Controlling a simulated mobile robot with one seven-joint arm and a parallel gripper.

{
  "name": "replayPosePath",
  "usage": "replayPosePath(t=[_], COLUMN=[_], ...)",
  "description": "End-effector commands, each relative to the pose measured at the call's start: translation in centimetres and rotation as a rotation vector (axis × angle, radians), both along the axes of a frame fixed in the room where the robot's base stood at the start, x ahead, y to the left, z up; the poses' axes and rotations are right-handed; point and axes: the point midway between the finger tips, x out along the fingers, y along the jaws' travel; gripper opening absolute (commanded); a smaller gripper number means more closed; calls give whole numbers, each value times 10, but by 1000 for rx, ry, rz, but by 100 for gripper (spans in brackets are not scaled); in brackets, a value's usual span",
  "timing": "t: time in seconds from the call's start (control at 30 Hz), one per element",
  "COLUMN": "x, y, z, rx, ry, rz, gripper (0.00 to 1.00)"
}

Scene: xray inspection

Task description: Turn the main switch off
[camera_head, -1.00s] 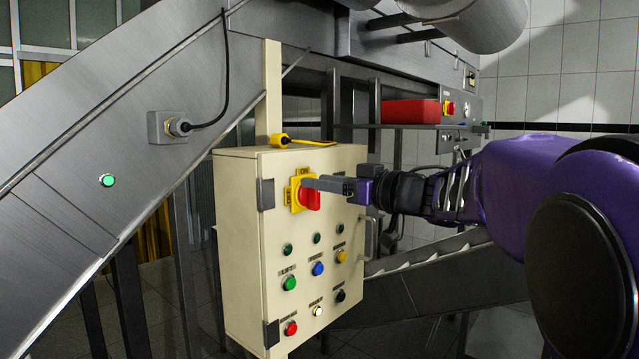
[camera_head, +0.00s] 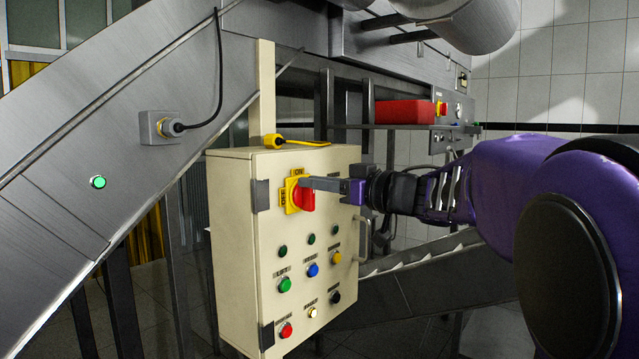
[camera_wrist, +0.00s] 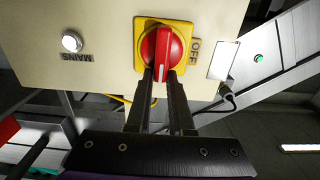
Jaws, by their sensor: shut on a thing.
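The main switch is a red rotary knob (camera_head: 304,200) on a yellow plate (camera_head: 290,208), high on the front of a beige control box (camera_head: 231,250). The plate reads ON at the top and OFF at its left side. In the wrist view, which is upside down, the knob (camera_wrist: 176,47) has a white line pointing down between my fingers, on the ON side; OFF is at right. My gripper (camera_head: 306,184) reaches in from the right and is shut on the knob's grip; it also shows in the wrist view (camera_wrist: 163,74). The fingers partly hide the knob.
Below the switch are green, blue, yellow, red, white and black buttons (camera_head: 313,270). A door handle (camera_head: 361,240) sits on the box's right edge. A yellow cable plug (camera_head: 274,141) lies on top. A steel conveyor (camera_head: 70,160) slopes behind at left.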

Motion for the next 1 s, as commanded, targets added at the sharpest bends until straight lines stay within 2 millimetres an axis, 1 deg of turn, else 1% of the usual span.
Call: replayPosePath(t=[0.27, 0.47, 0.67, 1.0], x=[-1, -2, -5, -12], y=[0, 1, 4, 9], z=[0, -1, -2, -7], rx=[-13, -65, -161, -359], ry=[-17, -83, -204, -459], rz=[0, 0, -1, -1], gripper=[0, 0, 0, 0])
